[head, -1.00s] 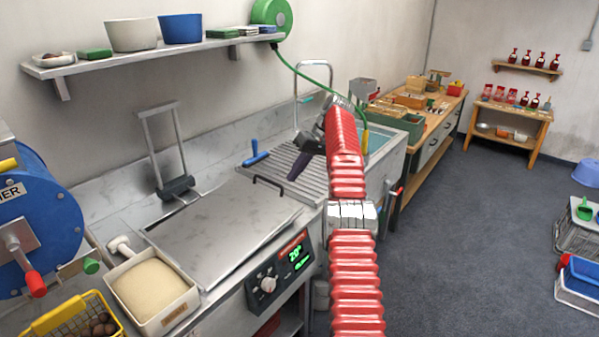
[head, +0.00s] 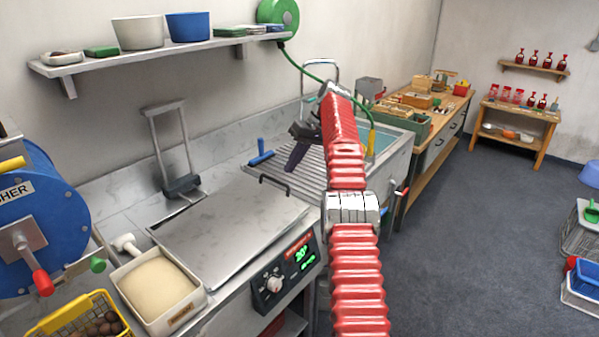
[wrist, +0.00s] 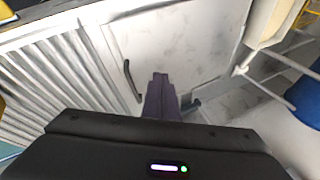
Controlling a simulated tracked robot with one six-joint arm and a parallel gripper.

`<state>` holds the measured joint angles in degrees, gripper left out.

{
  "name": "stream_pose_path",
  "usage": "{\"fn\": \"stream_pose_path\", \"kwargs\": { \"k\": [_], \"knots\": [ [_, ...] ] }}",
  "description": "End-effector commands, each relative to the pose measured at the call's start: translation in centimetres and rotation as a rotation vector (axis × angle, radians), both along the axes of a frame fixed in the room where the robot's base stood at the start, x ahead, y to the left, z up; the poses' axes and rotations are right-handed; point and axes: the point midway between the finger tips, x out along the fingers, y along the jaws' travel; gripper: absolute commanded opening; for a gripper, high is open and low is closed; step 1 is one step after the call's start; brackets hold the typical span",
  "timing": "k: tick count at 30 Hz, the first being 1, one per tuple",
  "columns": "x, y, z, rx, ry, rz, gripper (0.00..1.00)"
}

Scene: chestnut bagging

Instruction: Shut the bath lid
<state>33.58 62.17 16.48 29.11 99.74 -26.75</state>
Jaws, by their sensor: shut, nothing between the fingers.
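The bath lid (head: 228,226) is a flat grey metal plate with a dark bar handle near its right edge. It lies flat over the bath in the counter, level with the top. It also shows in the wrist view (wrist: 185,45), with the handle (wrist: 131,80) left of my fingers. My gripper (head: 290,166) is shut and empty, above the ribbed drainboard just beyond the handle. In the wrist view my gripper (wrist: 160,82) has its dark fingers together, pointing over the lid. The bath's inside is hidden under the lid.
A tub of pale grains (head: 158,287) and a yellow basket (head: 85,318) stand at the near left, by a blue drum (head: 40,215). A metal frame (head: 172,150) rises behind the lid. A blue-handled tool (head: 261,153) lies on the drainboard. The control panel (head: 285,270) is in front.

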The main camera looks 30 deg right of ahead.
Motion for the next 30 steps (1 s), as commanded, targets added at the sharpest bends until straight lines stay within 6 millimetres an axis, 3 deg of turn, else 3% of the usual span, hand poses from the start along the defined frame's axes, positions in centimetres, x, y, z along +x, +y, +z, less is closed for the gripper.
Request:
{"fn": "stream_pose_path", "kwargs": {
  "k": [3,14,23,30],
  "knots": [
    [0.1,2.1,2.6,-0.021,0.002,-0.010,0.00],
    [-1.5,8.1,8.3,-0.084,0.009,-0.048,0.00],
    [-4.8,13.3,11.9,-0.138,0.006,-0.074,0.00],
    [-8.4,17.2,13.8,-0.181,-0.005,-0.088,0.00]
  ]
}}
